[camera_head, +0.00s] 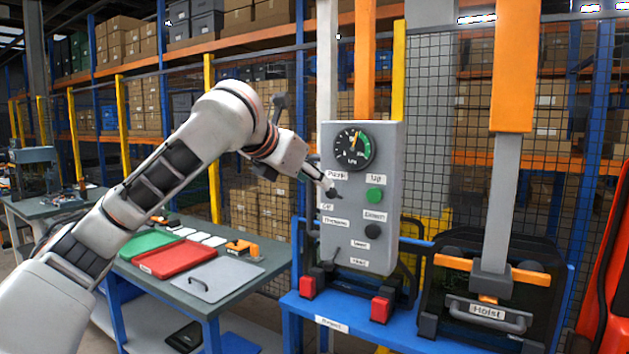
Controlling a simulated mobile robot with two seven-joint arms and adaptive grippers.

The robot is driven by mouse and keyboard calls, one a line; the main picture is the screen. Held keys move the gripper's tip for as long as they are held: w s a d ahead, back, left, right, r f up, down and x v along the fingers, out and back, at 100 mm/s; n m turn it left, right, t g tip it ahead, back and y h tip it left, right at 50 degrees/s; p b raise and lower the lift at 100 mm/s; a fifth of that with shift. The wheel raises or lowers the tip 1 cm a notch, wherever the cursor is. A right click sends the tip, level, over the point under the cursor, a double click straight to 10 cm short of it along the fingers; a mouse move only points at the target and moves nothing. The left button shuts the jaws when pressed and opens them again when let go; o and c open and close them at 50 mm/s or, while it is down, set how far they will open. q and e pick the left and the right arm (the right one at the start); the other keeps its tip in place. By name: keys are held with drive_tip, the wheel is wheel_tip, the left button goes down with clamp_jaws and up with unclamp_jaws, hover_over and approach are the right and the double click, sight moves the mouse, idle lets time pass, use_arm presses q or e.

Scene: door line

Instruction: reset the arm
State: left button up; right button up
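My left arm reaches in from the left, and its gripper (330,188) is at the left side of the grey control panel (387,215). The fingertips are close to a small dark control at the panel's left edge. I cannot tell whether they touch it or whether the fingers are open or shut. The panel has a round gauge (354,149), a green button (375,195) under an "Up" label and a black button (373,231) under a "Down" label. A small lever (336,256) sits low on the panel. My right gripper is not in view.
A handle labelled "Hoist" (488,312) hangs at the right. A table (255,288) at the left bears a red tray (175,258), a green tray (140,243) and a grey lid (213,280). Mesh fencing stands behind.

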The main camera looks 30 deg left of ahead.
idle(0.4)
use_arm(q)
drive_tip(key=w+d+f+n+h, duration=0.2)
drive_tip(key=d+f+n, duration=0.25)
drive_tip(key=f, duration=0.65)
drive_tip(key=w+d+f+n+g+h, duration=0.1)
drive_tip(key=d+f+n, duration=0.4)
drive_tip(key=f, duration=0.6)
drive_tip(key=w+d+f+n+h, duration=0.25)
drive_tip(key=d+f, duration=0.45)
drive_tip(key=f, duration=0.4)
drive_tip(key=s+d+f+n, duration=0.1)
drive_tip(key=s+f+n, duration=0.35)
drive_tip(key=f, duration=0.45)
drive_tip(key=s+d+f+n, duration=0.1)
drive_tip(key=s+f+n, duration=0.35)
drive_tip(key=f, duration=0.45)
drive_tip(key=s+a+f+n+y, duration=0.1)
drive_tip(key=s+a+f+n, duration=0.1)
drive_tip(key=s+f+n, duration=0.4)
drive_tip(key=s+a+f+n+y, duration=0.2)
drive_tip(key=s+f+n, duration=0.5)
drive_tip(key=s+f, duration=0.7)
drive_tip(key=s, duration=0.5)
drive_tip(key=shift+g, duration=0.4)
